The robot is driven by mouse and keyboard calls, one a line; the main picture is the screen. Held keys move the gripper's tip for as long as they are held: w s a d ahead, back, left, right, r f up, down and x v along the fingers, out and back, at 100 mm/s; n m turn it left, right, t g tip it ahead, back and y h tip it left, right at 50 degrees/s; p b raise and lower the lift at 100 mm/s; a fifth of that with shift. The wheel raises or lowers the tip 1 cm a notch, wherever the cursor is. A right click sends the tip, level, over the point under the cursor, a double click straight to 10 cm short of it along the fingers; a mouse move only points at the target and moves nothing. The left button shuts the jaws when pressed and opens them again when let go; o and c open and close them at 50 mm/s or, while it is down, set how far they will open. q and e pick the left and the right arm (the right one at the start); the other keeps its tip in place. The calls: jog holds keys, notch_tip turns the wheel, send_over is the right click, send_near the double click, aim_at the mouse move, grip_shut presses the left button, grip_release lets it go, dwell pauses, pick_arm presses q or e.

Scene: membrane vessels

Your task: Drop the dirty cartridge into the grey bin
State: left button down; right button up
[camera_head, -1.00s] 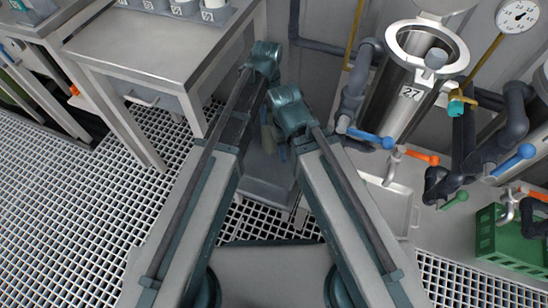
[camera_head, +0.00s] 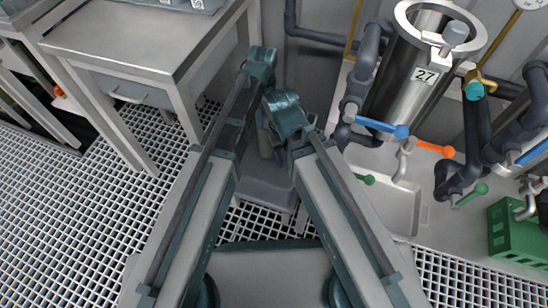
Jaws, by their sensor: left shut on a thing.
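My left gripper (camera_head: 266,142) hangs low between the two arm ends, mostly hidden behind the arm links. It is shut on a narrow, dull olive-grey piece, probably the dirty cartridge, of which only a sliver shows. My right arm's wrist (camera_head: 287,112) is close beside it on the right; its fingers are hidden, so I cannot tell their state. I cannot pick out the grey bin for sure. A dark grey box shape shows low between my arms, but it may be my own base.
A steel table (camera_head: 135,45) with a drawer stands at the left. Steel vessel 27 (camera_head: 405,85) stands at the right among pipes and a blue-handled valve (camera_head: 385,128). A shallow basin (camera_head: 408,205) and a green crate (camera_head: 518,232) lie lower right. Grating floor (camera_head: 75,230) at lower left is clear.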

pick_arm(q)
jog(key=shift+f+b, duration=1.05)
jog(key=shift+f, duration=0.5)
pick_arm(e)
notch_tip(320, 180, down, 3)
pick_arm(q)
jog(key=shift+r, duration=0.1)
grip_release()
notch_tip(320, 180, up, 14)
jog(key=p, duration=1.4)
pick_arm(e)
notch_tip(320, 180, up, 14)
pick_arm(q)
jog(key=shift+s, duration=0.1)
pick_arm(e)
jog(key=shift+s+a+f, duration=0.1)
jog(key=shift+s+f, duration=0.05)
